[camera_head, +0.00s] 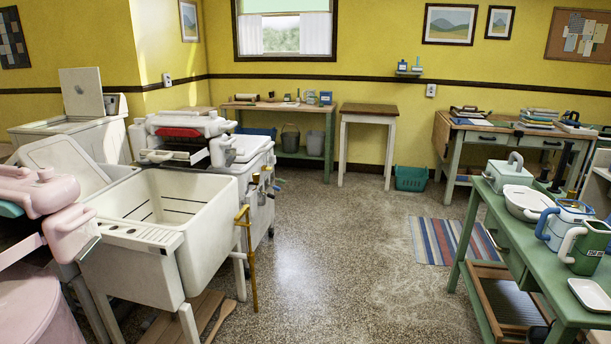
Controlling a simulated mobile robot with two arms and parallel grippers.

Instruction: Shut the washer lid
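A white box-shaped washer (92,139) stands in the back left corner. Its flat lid (82,92) stands up, open, at the back of its top. Nearer, a second pale panel with rounded corners (65,158) leans up at a slant behind the white sink; it looks like another raised lid, and what it joins to is hidden. A white wringer washer (250,165) with a red part (180,132) on its wringer stands behind the sink. Neither of my grippers is in view.
A deep white sink (165,225) and a pink wringer washer (30,290) fill the near left. A brass-coloured pipe (248,255) stands beside the sink. A green table (520,240) holds several containers at right. The speckled floor (330,260) between is open, with a striped rug (455,241).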

